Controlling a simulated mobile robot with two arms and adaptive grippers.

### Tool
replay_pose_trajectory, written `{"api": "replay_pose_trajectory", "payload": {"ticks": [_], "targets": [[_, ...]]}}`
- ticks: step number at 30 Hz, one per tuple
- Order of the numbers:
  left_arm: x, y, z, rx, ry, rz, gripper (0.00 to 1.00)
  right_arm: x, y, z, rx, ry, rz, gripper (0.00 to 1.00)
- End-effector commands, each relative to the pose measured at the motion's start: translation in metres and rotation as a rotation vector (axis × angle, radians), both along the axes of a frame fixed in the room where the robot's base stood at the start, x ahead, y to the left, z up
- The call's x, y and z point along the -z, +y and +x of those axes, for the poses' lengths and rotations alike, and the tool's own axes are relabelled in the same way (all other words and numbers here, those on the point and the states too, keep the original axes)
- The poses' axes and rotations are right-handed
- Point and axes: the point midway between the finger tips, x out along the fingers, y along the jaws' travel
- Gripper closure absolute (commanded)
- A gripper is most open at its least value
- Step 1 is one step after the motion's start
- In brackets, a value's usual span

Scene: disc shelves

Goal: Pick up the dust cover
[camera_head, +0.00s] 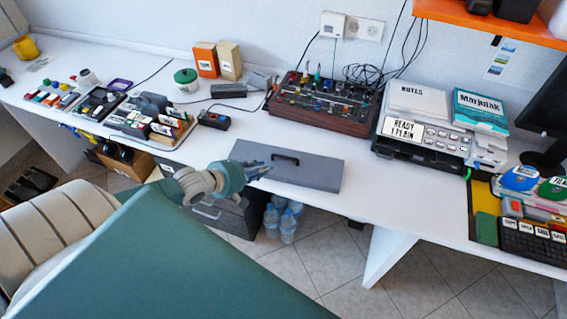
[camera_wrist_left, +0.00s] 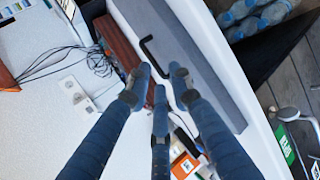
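The dust cover (camera_head: 315,171) is a flat grey panel with a black bar handle (camera_head: 285,158) on top. It lies on the white desk near the front edge. It also shows in the left wrist view (camera_wrist_left: 190,45), with its handle (camera_wrist_left: 149,55) beyond the fingertips. My left gripper (camera_head: 262,171) is at the left part of the cover, a little left of the handle. In the left wrist view its fingers (camera_wrist_left: 158,84) are spread with nothing between them. Contact with the cover cannot be told. My right gripper is not in view.
A brown mixer-like box (camera_head: 322,104) with knobs stands behind the cover. A printer (camera_head: 425,125) stands to the right, and a small device (camera_head: 214,120) to the left. Water bottles (camera_head: 288,225) stand on the floor below. The desk right of the cover is clear.

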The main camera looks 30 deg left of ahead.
Motion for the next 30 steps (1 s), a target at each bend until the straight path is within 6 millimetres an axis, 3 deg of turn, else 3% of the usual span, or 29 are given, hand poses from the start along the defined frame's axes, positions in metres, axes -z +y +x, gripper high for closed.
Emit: {"api": "replay_pose_trajectory", "payload": {"ticks": [1, 5, 15, 25, 30], "targets": [[-0.004, 0.010, 0.005, -0.029, -0.013, -0.032, 0.79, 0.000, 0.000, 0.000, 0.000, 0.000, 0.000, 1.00], [-0.007, 0.021, 0.015, -0.067, -0.035, -0.084, 0.79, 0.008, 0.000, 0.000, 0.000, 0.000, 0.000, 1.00], [0.016, 0.016, 0.049, -0.066, -0.037, -0.087, 0.79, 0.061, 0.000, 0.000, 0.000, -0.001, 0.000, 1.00], [0.020, 0.014, 0.061, -0.067, -0.034, -0.086, 0.79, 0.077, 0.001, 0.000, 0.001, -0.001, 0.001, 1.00], [0.031, 0.016, 0.071, -0.065, -0.037, -0.083, 0.79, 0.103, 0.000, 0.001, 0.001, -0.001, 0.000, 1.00]]}}
